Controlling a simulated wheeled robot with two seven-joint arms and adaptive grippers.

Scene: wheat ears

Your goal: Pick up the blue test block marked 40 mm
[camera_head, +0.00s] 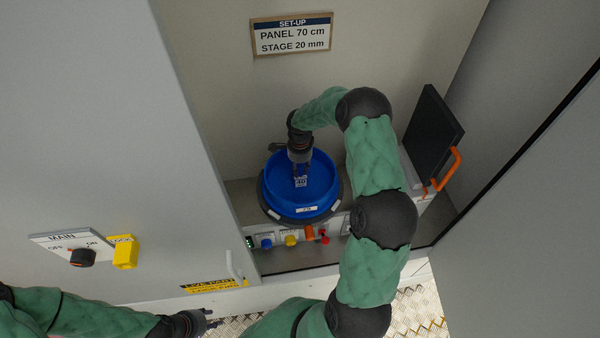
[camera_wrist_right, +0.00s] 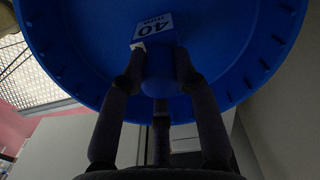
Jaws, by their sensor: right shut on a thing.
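The blue test block (camera_wrist_right: 153,30) shows its white label reading 40 in the right wrist view. In the head view its pale label (camera_head: 301,182) shows inside a round blue tray (camera_head: 318,192). My right gripper (camera_head: 300,168) reaches down into the tray from above and is shut on the block. In the right wrist view its fingers (camera_wrist_right: 155,72) close around the block, and the tray wall curves behind. I cannot tell whether the block touches the tray floor. My left gripper (camera_head: 209,319) is open and empty at the bottom, outside the cabinet, far from the block.
The tray stands on a unit with coloured buttons (camera_head: 290,240) along its front. A dark raised lid (camera_head: 431,137) with an orange handle (camera_head: 449,168) stands at right. Cabinet walls flank the space. A switch panel (camera_head: 75,247) is at left, and a set-up sign (camera_head: 291,36) is behind.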

